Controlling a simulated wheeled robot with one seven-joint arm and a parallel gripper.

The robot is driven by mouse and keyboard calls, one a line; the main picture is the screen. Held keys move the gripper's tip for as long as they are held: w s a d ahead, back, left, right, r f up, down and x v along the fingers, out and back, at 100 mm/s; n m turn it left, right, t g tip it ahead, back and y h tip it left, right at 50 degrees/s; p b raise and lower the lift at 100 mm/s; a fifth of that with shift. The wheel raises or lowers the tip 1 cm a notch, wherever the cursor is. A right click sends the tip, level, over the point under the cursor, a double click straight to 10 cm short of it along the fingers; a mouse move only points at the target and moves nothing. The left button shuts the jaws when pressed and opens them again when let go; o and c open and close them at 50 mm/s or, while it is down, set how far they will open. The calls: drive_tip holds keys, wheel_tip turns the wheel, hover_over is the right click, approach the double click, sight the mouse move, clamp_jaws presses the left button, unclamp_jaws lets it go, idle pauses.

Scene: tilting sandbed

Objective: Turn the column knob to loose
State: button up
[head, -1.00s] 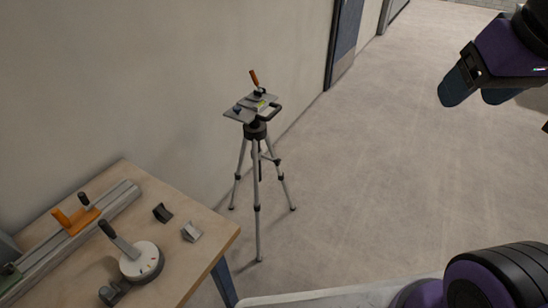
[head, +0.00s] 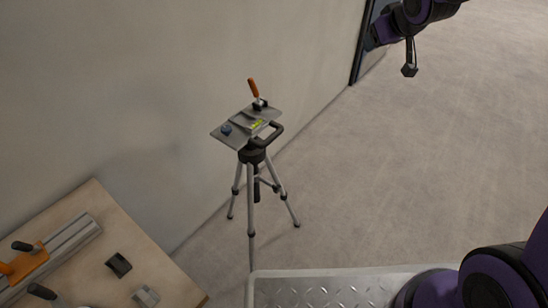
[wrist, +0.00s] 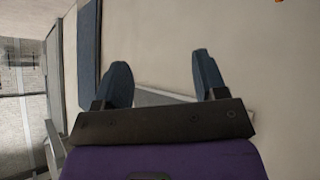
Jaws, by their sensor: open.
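A tripod (head: 250,190) stands on the floor by the wall, with a tilted grey plate (head: 232,131) on its head. My gripper (wrist: 163,80) is open and empty in the wrist view, facing the wall. In the head view my arm is at the top right, apart from the tripod. The wrist view shows no column knob.
A wooden table (head: 145,235) at the lower left holds an orange clamp on a rail (head: 25,262) and small dark and grey blocks (head: 118,264). A metal tread-plate surface (head: 330,290) is at the bottom. The floor right of the tripod is clear.

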drive_tip(key=w+a+f+n+y, duration=0.15)
drive_tip(key=w+a+f, duration=0.25)
drive_tip(key=f, duration=0.6)
drive_tip(key=w+a+f+n+t+y, duration=0.1)
drive_tip(key=w+a+f+y, duration=0.25)
drive_tip(key=f, duration=0.55)
drive_tip(key=w+a+f+n+y, duration=0.15)
drive_tip(key=w+a+f, duration=0.3)
drive_tip(key=f, duration=0.55)
drive_tip(key=y, duration=0.7)
approach(279, 189)
drive_tip(key=shift+t, duration=0.3)
drive_tip(key=x, duration=1.2)
drive_tip(key=shift+w+a, duration=0.1)
drive_tip(key=shift+a, duration=0.2)
drive_tip(key=shift+c, duration=0.2)
drive_tip(key=c, duration=0.8)
